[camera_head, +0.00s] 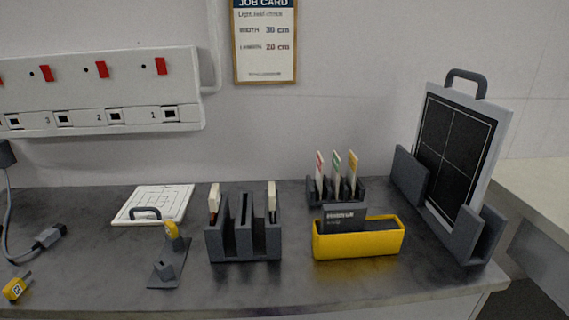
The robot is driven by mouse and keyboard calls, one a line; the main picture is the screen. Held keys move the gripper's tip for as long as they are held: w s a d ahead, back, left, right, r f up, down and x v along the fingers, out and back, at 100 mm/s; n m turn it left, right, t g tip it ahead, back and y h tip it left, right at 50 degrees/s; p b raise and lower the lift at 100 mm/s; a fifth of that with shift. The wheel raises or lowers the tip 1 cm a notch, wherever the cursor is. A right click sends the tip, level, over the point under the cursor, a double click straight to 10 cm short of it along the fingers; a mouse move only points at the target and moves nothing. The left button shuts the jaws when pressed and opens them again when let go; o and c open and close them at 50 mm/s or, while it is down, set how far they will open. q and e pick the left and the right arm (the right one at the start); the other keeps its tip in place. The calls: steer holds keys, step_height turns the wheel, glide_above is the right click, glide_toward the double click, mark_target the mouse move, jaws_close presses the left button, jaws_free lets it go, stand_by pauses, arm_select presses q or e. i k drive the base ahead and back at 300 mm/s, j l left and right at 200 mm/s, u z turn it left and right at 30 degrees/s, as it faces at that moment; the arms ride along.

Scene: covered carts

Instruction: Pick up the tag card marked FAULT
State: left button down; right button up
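Several upright tag cards stand in a small dark rack (316,199) at the back of the bench, right of the middle. From left to right they are a red-topped card (319,172), a green-topped card (337,172) and a yellow-topped card (352,170). Their markings are too small to read, so I cannot tell which says FAULT. Their lower ends are hidden in the rack. Neither of my grippers is in view.
A yellow bin (358,244) stands just in front of the rack. A dark slotted holder (244,241) is to the left, and a framed panel (457,145) leans in a stand at right. A white gridded plate (155,204) lies at left. The front middle of the bench is clear.

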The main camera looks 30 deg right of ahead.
mark_target(319, 161)
steer(key=k+l+u, duration=0.1)
steer(key=l+u, duration=0.2)
steer(key=k+l+u, duration=0.15)
steer(key=l+u, duration=0.15)
steer(key=l, duration=0.2)
steer(key=k+l+u, duration=0.45)
steer(key=l+u, duration=0.2)
